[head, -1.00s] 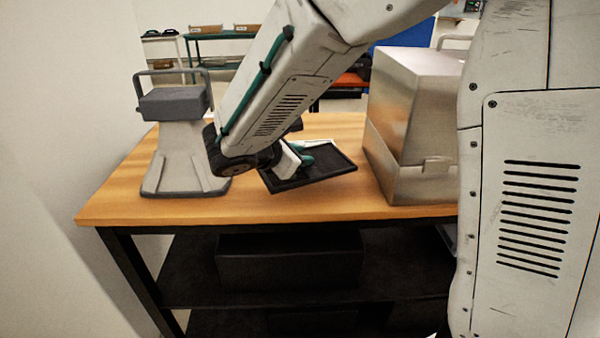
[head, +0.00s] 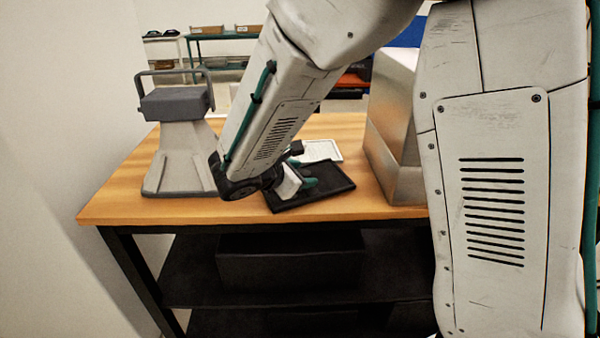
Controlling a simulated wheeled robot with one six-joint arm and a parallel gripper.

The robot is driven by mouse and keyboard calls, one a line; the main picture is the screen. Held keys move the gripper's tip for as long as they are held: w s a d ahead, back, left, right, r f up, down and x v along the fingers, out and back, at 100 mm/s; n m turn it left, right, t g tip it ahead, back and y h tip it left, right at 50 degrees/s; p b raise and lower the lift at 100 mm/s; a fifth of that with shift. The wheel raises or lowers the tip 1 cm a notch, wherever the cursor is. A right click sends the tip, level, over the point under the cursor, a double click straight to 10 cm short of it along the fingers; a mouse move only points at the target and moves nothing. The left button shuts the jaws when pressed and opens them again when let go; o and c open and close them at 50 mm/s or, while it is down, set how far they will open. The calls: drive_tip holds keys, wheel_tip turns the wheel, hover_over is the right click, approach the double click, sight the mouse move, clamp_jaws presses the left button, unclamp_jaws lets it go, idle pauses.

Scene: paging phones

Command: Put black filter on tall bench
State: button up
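The black filter (head: 338,190) is a flat dark rectangular panel with a raised rim, over the wooden top of the bench (head: 240,210) in the head view. My gripper (head: 308,184), with green fingertips, reaches down to the filter's left side and appears shut on its edge. The filter moves along with it. My wrist and the fingers hide part of the filter's left end. I cannot tell whether the filter touches the bench top or hangs just above it. I cannot tell whether this bench is the tall one.
A white panel (head: 322,150) lies behind the filter. A grey device with a handle (head: 178,150) stands at the left. A metal box (head: 392,130) stands at the right, partly behind my arm. A dark shelf (head: 200,270) is below. More shelving (head: 215,48) is in the background.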

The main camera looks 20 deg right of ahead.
drive_tip(key=shift+a+r, duration=0.1)
drive_tip(key=shift+r, duration=0.1)
drive_tip(key=v, duration=1.2)
drive_tip(key=s+d+r+m+g+y, duration=0.35)
drive_tip(key=s+d+m+g, duration=0.25)
drive_tip(key=s+d+m, duration=0.55)
drive_tip(key=s+d+m+t+y, duration=0.1)
drive_tip(key=s+d+m+y, duration=0.1)
drive_tip(key=s+m+y, duration=0.5)
drive_tip(key=s+m, duration=0.1)
drive_tip(key=s, duration=0.4)
drive_tip(key=shift+s+d, duration=0.25)
drive_tip(key=shift+d, duration=0.05)
